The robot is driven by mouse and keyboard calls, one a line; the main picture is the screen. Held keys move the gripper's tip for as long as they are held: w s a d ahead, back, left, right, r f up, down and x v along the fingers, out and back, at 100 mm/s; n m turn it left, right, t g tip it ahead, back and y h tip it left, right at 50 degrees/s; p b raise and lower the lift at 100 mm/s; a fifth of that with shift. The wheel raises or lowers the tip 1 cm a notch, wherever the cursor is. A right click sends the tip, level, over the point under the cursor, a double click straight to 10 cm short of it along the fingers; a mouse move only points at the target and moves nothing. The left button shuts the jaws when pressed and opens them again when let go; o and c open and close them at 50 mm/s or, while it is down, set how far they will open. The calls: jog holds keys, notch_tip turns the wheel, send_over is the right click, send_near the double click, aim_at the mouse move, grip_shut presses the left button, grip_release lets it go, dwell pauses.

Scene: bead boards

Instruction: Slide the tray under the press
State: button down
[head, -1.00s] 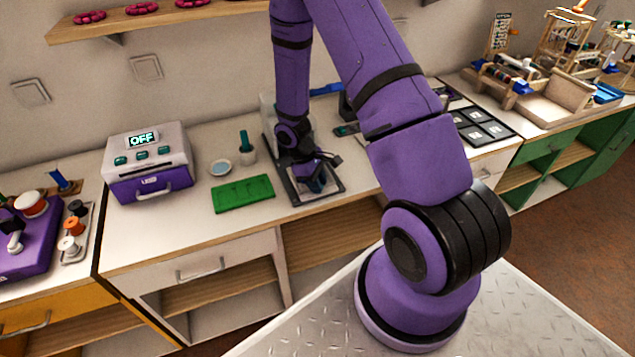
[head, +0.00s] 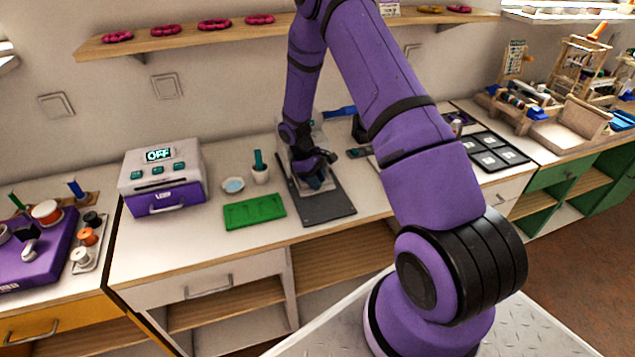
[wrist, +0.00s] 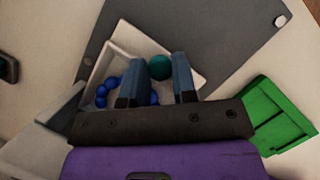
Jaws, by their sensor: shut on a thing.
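The press is partly hidden behind my arm in the head view; its pale upright (head: 323,128) stands at the back of a dark grey base plate (head: 327,206). The wrist view shows the plate (wrist: 222,35) and a small white tray (wrist: 122,37) holding several blue beads (wrist: 103,92). A teal ball (wrist: 160,67) shows between my fingers. My gripper (wrist: 158,78) points down and is shut on the tray; the exact contact is hard to see. In the head view my gripper (head: 316,178) is over the rear part of the plate, by the press.
A green board (head: 254,212) lies left of the plate. A grey and purple oven (head: 163,175) reading OFF is farther left. Dark framed panels (head: 490,150) lie to the right.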

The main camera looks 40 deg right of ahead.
jog(key=c, duration=0.9)
grip_release()
jog(key=shift+w+d, duration=0.1)
jog(key=shift+w, duration=0.15)
jog(key=v, duration=1.1)
jog(key=s+a+r+m+t, duration=0.15)
jog(key=s+r, duration=0.25)
jog(key=r, duration=0.5)
jog(key=s+a+r+t, duration=0.1)
jog(key=s+a+r, duration=0.2)
jog(key=r, duration=0.5)
jog(key=s+a+r+m+t, duration=0.15)
jog(key=s+r, duration=0.25)
jog(key=r, duration=0.5)
jog(key=s+a+r+m+t, duration=0.1)
jog(key=s+a+r, duration=0.1)
jog(key=s, duration=0.5)
jog(key=s+a+r+m+t+y, duration=0.1)
jog(key=s+r, duration=0.3)
jog(key=s, duration=0.4)
jog(key=s+a+r+t+y, duration=0.1)
jog(key=s+a+r+t, duration=0.2)
jog(key=s, duration=0.5)
jog(key=shift+r+m, duration=0.2)
jog(key=shift+m, duration=0.2)
